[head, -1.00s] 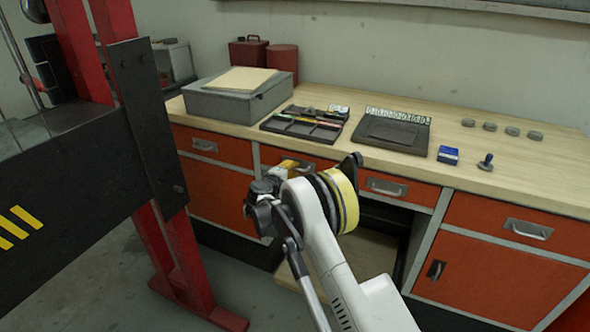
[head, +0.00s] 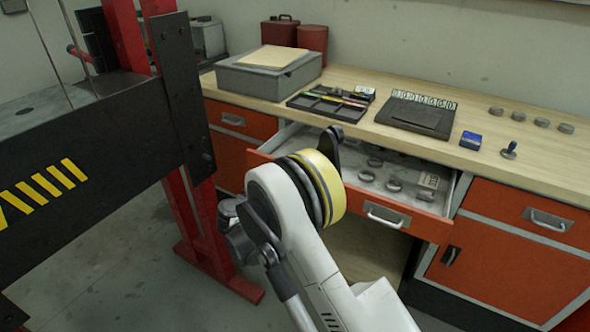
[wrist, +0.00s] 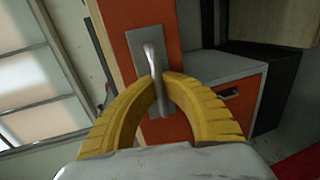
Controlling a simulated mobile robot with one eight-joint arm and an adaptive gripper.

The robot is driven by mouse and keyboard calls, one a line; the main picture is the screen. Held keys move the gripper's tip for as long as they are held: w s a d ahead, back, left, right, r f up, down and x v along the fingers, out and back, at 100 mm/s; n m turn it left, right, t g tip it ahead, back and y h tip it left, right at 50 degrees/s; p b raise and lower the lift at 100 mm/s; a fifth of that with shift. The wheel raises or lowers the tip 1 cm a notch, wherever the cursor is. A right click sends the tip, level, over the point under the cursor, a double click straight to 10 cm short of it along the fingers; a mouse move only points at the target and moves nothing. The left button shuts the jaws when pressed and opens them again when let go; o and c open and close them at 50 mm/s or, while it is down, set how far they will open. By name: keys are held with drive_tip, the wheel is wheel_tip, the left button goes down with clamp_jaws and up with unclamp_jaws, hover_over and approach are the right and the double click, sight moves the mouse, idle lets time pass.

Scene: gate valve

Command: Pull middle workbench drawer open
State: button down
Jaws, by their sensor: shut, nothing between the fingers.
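The middle workbench drawer (head: 432,227) stands well out from the bench in the head view, with its inside showing. One metal handle (head: 387,216) shows to the right of my arm; the drawer's left part is hidden behind my arm. In the wrist view, my gripper (wrist: 161,80) has its yellow fingers curved together at a metal bar handle (wrist: 151,58) on an orange front (wrist: 112,22). The fingertips meet around or right beside the bar; I cannot tell a firm grip. The head view hides the fingers.
Several small round parts (head: 394,185) lie in the drawer. The wooden benchtop (head: 470,108) carries a grey box (head: 268,76), a tool tray (head: 330,104) and a blue box (head: 470,140). A red-and-black press frame (head: 90,150) stands close on the left. Floor shows between it and the bench.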

drive_tip(key=c, duration=1.5)
unclamp_jaws()
drive_tip(key=shift+a+r, duration=0.1)
drive_tip(key=v, duration=1.2)
